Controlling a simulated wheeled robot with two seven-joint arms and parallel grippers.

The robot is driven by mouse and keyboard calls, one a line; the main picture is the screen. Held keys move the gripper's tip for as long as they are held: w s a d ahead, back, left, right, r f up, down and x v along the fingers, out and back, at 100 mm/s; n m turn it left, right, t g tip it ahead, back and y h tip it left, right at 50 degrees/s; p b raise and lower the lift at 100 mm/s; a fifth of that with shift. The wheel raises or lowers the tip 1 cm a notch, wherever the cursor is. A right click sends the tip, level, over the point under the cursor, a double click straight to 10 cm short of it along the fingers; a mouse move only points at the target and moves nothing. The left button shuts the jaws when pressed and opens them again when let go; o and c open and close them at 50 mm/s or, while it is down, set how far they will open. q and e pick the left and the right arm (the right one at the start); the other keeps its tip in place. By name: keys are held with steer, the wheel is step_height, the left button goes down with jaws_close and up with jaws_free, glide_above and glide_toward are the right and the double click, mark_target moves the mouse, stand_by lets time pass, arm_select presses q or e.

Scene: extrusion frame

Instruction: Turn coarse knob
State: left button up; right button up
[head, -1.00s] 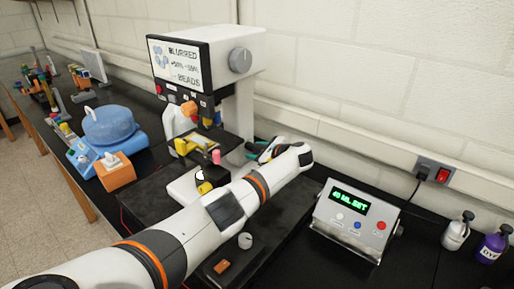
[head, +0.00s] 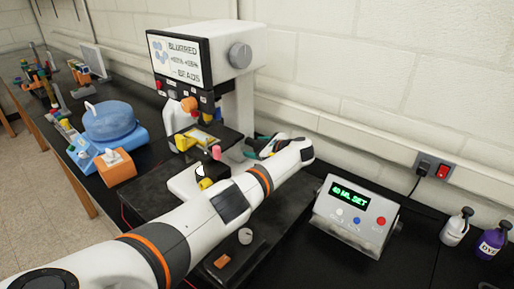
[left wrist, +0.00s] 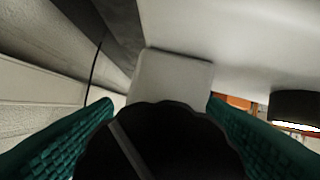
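The microscope (head: 247,110) stands at the back of the bench, and its screen reads "BLURRED" and "BEADS". My left arm reaches across to its lower right side. My left gripper (head: 262,148), with teal fingers, is mostly hidden there behind its own wrist. In the left wrist view the black, scalloped coarse knob (left wrist: 160,140) fills the lower middle and carries a pale line. The teal fingers of my left gripper (left wrist: 160,103) lie against it on both sides, with no clear gap. A grey plate (left wrist: 172,80) is behind the knob. My right gripper is not in view.
A grey control box (head: 350,218) with a green display stands to the right, with white (head: 456,229) and purple (head: 491,243) bottles beyond. A blue device (head: 110,126) and an orange tissue box (head: 114,168) are at left. The wall runs close behind the microscope.

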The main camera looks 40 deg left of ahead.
arm_select(q)
steer(key=shift+d+r, duration=0.1)
steer(key=b+v, duration=0.2)
steer(key=v, duration=0.9)
steer(key=shift+d, duration=0.4)
stand_by(2.1)
steer(key=a+f+n+b, duration=0.1)
steer(key=a, duration=0.2)
steer(key=w+a+f+n+t+b, duration=0.1)
steer(key=a+b, duration=0.1)
steer(key=a, duration=0.2)
steer(key=a+f+n+t+b, duration=0.1)
steer(key=a, duration=0.2)
steer(key=shift+w+a+f+b, duration=0.3)
steer(key=shift+w+b, duration=0.05)
steer(key=shift+w, duration=0.05)
